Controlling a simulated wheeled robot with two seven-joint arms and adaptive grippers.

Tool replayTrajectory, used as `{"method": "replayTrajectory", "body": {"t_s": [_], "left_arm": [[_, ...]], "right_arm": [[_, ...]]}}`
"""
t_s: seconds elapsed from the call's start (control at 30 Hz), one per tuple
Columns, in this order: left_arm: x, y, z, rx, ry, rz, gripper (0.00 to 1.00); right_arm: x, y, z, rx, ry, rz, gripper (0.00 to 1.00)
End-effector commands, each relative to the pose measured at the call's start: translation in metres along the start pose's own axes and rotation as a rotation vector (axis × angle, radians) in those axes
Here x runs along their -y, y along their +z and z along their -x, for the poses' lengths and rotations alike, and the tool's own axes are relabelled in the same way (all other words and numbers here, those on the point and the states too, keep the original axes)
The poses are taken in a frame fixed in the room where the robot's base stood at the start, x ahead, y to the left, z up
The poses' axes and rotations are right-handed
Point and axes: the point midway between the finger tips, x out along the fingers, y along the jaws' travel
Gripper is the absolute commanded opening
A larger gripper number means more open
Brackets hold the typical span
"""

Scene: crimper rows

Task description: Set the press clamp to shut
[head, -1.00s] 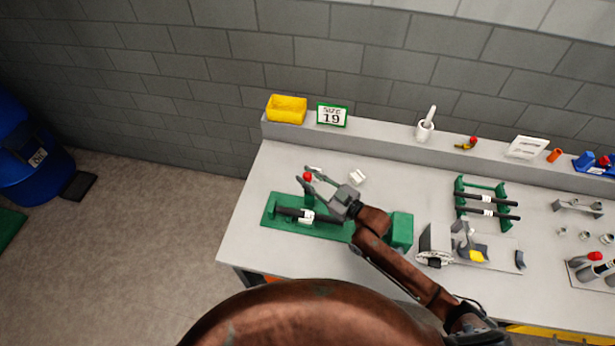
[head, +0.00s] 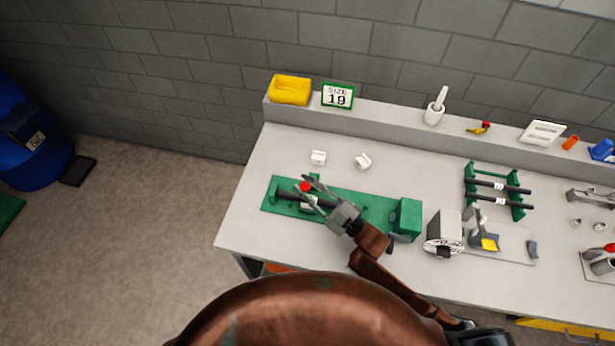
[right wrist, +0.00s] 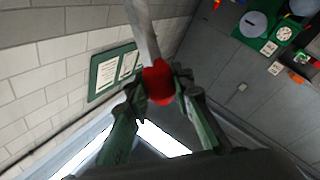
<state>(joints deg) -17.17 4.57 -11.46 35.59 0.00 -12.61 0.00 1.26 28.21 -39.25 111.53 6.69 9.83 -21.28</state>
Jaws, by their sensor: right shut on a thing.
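The press clamp is a long green base (head: 270,207) with a dark rod (head: 288,193) lying along it and a green block (head: 406,217) at its right end. Its lever ends in a red knob (head: 305,187). My right gripper (head: 309,189) is over the base, shut on the red knob. In the right wrist view the red knob (right wrist: 158,84) sits between the two fingers (right wrist: 160,88), with the grey metal lever (right wrist: 143,30) running up from it. The gripper hides part of the rod and base. My left gripper is in neither view.
Two small white blocks (head: 318,158) lie behind the base. To the right are a grey crimping device (head: 445,228) and a green rack (head: 515,190) with dark rods. The table's front left is clear.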

Motion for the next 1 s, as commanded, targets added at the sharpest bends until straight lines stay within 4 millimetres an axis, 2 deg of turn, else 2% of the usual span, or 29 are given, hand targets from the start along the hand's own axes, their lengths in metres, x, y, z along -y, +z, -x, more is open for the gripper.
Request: {"method": "replayTrajectory", "body": {"t_s": [0.03,0.3,0.83,0.87,1.0], "left_arm": [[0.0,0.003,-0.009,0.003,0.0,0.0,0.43],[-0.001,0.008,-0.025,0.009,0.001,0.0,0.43],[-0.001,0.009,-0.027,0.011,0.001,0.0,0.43],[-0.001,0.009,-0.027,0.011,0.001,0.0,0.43],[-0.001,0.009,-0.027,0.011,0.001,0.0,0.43]], "right_arm": [[0.009,0.006,0.004,-0.008,0.002,0.016,0.0],[0.025,0.007,0.013,-0.058,0.013,0.114,0.0],[0.028,0.006,0.014,-0.07,0.015,0.141,0.0],[0.028,0.006,0.014,-0.07,0.015,0.141,0.22],[0.028,0.006,0.014,-0.071,0.015,0.142,0.32]]}}
